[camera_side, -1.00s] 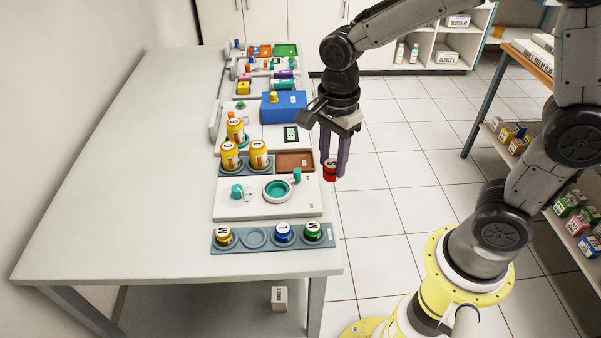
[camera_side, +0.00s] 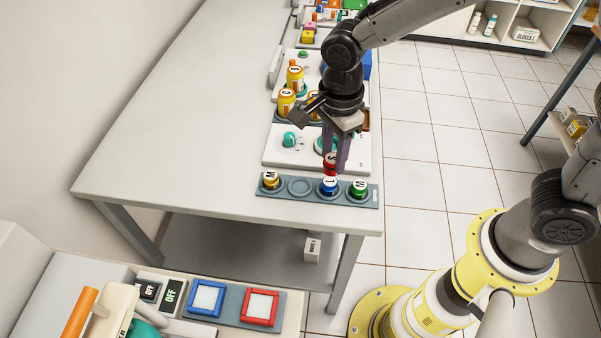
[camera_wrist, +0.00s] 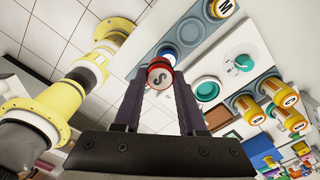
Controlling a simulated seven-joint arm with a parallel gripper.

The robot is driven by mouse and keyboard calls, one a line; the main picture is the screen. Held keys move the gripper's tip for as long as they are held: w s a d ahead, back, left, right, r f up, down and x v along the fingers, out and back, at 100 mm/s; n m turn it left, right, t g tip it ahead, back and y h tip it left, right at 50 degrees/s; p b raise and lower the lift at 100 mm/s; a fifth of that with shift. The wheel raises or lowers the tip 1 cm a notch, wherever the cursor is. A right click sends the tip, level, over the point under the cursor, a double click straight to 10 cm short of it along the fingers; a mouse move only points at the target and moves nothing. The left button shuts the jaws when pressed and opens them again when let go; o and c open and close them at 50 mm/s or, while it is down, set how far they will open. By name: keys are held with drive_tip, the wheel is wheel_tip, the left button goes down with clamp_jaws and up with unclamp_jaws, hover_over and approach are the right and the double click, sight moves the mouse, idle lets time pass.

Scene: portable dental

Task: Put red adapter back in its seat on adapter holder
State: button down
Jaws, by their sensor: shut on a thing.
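The red adapter (camera_side: 330,160), with a letter S on its cap, is held between the fingertips of my gripper (camera_side: 336,158). It also shows in the wrist view (camera_wrist: 159,75), where the fingers are shut on it. The adapter holder (camera_side: 262,187) is a blue-grey strip along the table's near edge. It carries a yellow adapter (camera_side: 270,180), a blue adapter (camera_side: 328,186) and a green adapter (camera_side: 358,189). The empty round seat (camera_side: 300,187) lies between the yellow and blue ones. My gripper is above and behind the holder, nearer its blue and green end.
A white unit with a teal knob (camera_side: 290,140) stands just behind the holder. Orange-yellow jars (camera_side: 286,101) stand farther back. A second counter with blue-framed (camera_side: 207,298) and red-framed (camera_side: 260,307) squares is in the foreground. The table's left part is bare.

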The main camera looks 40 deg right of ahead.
drive_tip(key=w+a+f, duration=0.1)
drive_tip(key=w+f, duration=0.1)
drive_tip(key=w+a+f, duration=0.1)
drive_tip(key=w+f, duration=0.1)
drive_tip(key=w+a+f, duration=0.1)
drive_tip(key=w+f, duration=0.1)
drive_tip(key=shift+f, duration=0.25)
drive_tip(key=shift+w+f, duration=0.1)
drive_tip(key=shift+f, duration=1.6)
drive_tip(key=shift+f, duration=0.15)
drive_tip(key=shift+c, duration=2.4)
unclamp_jaws()
